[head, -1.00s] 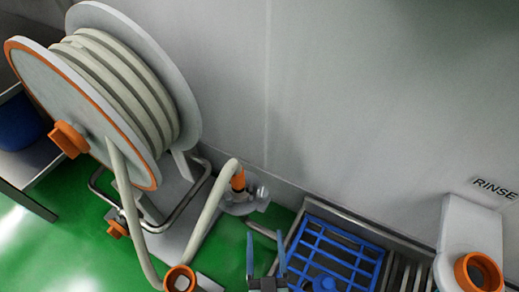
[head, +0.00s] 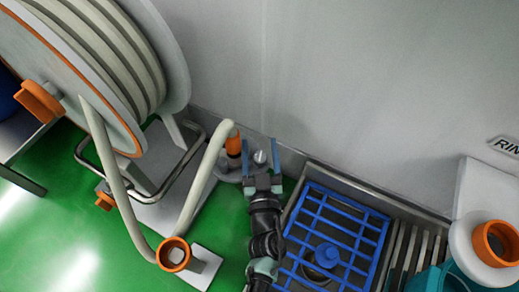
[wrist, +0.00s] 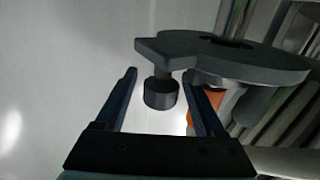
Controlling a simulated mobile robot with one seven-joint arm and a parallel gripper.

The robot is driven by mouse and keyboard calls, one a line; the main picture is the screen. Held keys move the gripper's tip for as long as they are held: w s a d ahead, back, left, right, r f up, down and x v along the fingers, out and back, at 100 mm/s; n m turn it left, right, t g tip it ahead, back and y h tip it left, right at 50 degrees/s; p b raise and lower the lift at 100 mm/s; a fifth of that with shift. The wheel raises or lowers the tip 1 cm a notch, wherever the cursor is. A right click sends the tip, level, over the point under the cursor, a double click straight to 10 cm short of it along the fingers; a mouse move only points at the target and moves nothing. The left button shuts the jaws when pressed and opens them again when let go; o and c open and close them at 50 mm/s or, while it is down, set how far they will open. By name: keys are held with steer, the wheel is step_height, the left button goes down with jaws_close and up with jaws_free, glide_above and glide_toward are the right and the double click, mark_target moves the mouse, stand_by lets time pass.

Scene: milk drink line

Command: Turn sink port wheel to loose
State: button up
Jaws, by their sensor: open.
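The sink port wheel appears as a small grey faceted knob (wrist: 161,94) on a short stem beside a grey clamp-like fitting (wrist: 225,57) in the wrist view. My gripper (wrist: 160,76) is open, with one blue finger on each side of the knob and visible gaps between. In the head view, my gripper (head: 260,146) is at the grey port fitting (head: 228,171), next to the hose's orange end (head: 234,146). A pale knob (head: 260,157) shows between the fingers there. My gripper partly hides the fitting.
A blue rack (head: 335,235) lies in the sink at right. A grey wall rises close behind. Green floor (head: 110,245) is open at the lower left.

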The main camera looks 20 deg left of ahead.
steer(key=shift+w+a, duration=0.15)
steer(key=shift+w, duration=0.15)
jaws_close()
steer(key=shift+r+p, duration=0.1)
steer(key=shift+p, duration=0.2)
steer(key=n+g+y+p, duration=0.1)
steer(key=y+p, duration=0.1)
steer(key=p, duration=0.1)
steer(key=shift+a+r, duration=0.1)
steer(key=shift+r, duration=0.1)
steer(key=shift+s+a+f+n+g+y+p, duration=0.15)
steer(key=shift+n+g+y+p, duration=0.1)
steer(key=shift+n+y+p, duration=0.25)
steer(key=shift+a+f+n+g+y+p, duration=0.15)
steer(key=shift+n+g+y+p, duration=0.1)
steer(key=shift+n+y+p, duration=0.25)
steer(key=shift+d, duration=0.1)
jaws_free()
